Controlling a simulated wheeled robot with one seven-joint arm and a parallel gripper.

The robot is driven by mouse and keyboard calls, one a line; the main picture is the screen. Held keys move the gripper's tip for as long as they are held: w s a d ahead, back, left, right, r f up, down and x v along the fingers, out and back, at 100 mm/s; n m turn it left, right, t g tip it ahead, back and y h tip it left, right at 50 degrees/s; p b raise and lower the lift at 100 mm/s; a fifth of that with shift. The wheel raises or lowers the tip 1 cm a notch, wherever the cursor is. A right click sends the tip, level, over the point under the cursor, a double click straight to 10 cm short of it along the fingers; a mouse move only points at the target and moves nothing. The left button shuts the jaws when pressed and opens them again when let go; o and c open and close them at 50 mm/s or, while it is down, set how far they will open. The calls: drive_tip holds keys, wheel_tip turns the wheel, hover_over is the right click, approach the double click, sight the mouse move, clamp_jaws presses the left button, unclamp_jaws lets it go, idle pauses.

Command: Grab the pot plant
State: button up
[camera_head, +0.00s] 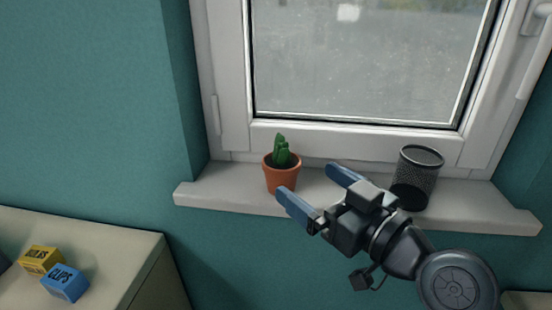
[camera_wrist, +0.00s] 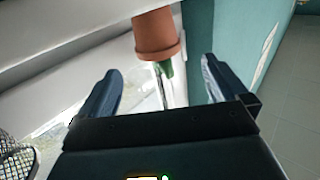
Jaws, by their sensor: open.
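The pot plant is a green cactus in a terracotta pot (camera_head: 281,176). It stands upright on the white window sill in the head view, left of the middle. My gripper (camera_head: 308,184) is open, with its two blue fingers apart and pointing toward the pot from the right. In the wrist view the pot (camera_wrist: 156,36) appears upside down at the top middle, beyond the fingertips of my gripper (camera_wrist: 160,78). It lies between the lines of the two fingers. Nothing is held, and the pot looks clear of both fingers.
A black mesh pen cup (camera_head: 417,178) stands on the sill (camera_head: 225,188) right of the plant, close behind my gripper. The closed window (camera_head: 370,65) is behind. A cabinet at lower left carries a yellow box (camera_head: 41,261) and a blue box (camera_head: 65,283).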

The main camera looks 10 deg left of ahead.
sight(295, 174)
drive_tip(key=x, duration=0.2)
drive_tip(key=p+x, duration=0.1)
drive_tip(key=x, duration=0.2)
drive_tip(key=p+x, duration=0.1)
drive_tip(key=x, duration=0.1)
drive_tip(key=shift+w+f, duration=0.3)
drive_tip(key=shift+f, duration=0.05)
drive_tip(key=c, duration=1.2)
